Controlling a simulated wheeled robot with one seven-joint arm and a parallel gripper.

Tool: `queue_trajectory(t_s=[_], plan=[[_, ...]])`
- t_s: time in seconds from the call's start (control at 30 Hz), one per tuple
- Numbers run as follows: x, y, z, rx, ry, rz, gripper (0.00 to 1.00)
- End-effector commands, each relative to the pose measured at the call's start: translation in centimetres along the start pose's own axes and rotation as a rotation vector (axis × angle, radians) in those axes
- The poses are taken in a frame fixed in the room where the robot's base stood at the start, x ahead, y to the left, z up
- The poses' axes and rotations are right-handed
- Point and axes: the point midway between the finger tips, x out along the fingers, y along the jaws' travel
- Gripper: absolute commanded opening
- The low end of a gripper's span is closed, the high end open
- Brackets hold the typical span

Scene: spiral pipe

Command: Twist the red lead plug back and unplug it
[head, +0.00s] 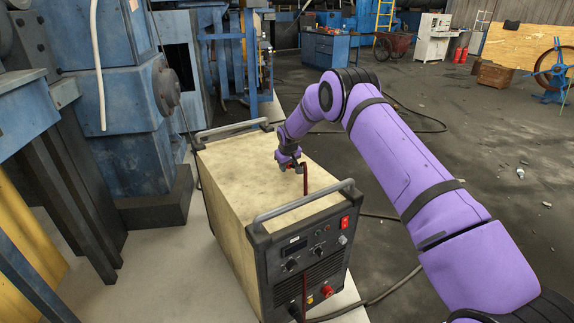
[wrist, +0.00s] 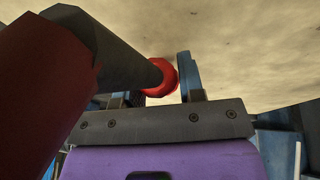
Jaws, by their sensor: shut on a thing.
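The welding machine (head: 230,175) stands on the floor, with a dark front panel (head: 312,250) of knobs and sockets. My gripper (head: 293,165) is over the machine's pale top, behind the front handle and apart from the panel. In the wrist view my gripper (wrist: 157,92) is shut on the red lead plug (wrist: 163,76), a dark cylinder with a red ring. A thick dark red lead (wrist: 35,95) fills the left of that view. The lead (head: 305,179) also shows beside my gripper in the head view. A red socket (head: 327,290) shows low on the panel.
Grey handles cross the machine's top at the front (head: 300,201) and back (head: 232,128). A red switch (head: 345,222) is at the panel's upper right. Blue machinery (head: 115,110) stands close on the left. A dark cable (head: 385,292) lies on the floor; the floor at right is mostly open.

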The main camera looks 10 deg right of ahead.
Motion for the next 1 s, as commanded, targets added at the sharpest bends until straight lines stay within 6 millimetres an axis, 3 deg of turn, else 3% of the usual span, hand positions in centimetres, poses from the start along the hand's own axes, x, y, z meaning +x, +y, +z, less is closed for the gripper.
queue_trajectory(t_s=[0.03, 0.13, 0.57, 1.0], plan=[[0.0, 0.0, 0.0, 0.000, 0.001, 0.000, 0.43], [0.0, 0.0, 0.0, 0.000, 0.000, 0.000, 0.66], [-1.0, 0.0, -0.1, 0.000, 0.001, 0.000, 0.66], [-8.4, 0.0, -0.1, 0.000, 0.002, 0.001, 0.66]])
